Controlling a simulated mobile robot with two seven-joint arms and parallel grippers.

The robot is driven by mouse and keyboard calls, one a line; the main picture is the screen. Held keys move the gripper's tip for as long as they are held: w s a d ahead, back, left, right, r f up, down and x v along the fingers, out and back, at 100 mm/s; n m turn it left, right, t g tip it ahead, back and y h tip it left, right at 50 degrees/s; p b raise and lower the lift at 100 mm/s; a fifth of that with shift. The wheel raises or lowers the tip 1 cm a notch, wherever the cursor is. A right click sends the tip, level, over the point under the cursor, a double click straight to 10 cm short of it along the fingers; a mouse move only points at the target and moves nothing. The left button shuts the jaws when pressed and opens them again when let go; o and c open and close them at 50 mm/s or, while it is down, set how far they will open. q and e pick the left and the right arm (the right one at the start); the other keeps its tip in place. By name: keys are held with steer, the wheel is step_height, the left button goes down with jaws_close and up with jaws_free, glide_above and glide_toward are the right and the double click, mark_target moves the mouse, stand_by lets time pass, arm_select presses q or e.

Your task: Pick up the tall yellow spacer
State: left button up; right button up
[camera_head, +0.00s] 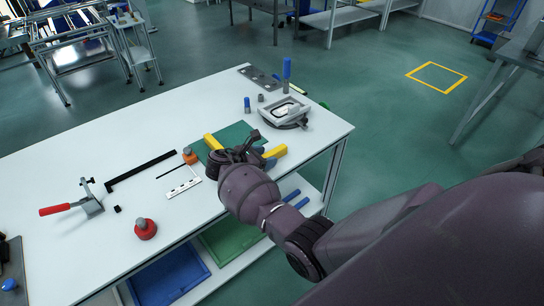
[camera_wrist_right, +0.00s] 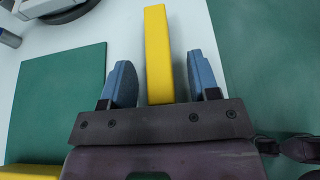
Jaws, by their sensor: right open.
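A long yellow spacer (camera_wrist_right: 158,45) lies between the two blue-tipped fingers of my right gripper (camera_wrist_right: 164,80) in the right wrist view. Gaps show on both sides of it, so the fingers are open and do not grip it. In the head view this spacer (camera_head: 276,152) shows near the front table edge, partly hidden by my right gripper (camera_head: 262,155). A second yellow block (camera_head: 211,142) is left of the gripper; its edge also shows in the wrist view (camera_wrist_right: 30,172). Which is taller is hard to tell. My left gripper is not in view.
A green mat (camera_head: 232,133) lies under the gripper area. A grey frame-like fixture (camera_head: 285,113) stands behind it. An orange-based knob (camera_head: 189,156), white strip (camera_head: 182,188), red knob (camera_head: 145,228) and red-handled clamp (camera_head: 75,207) are to the left. The table's front edge is close.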

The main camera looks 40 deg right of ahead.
steer(key=shift+c, duration=0.4)
jaws_close()
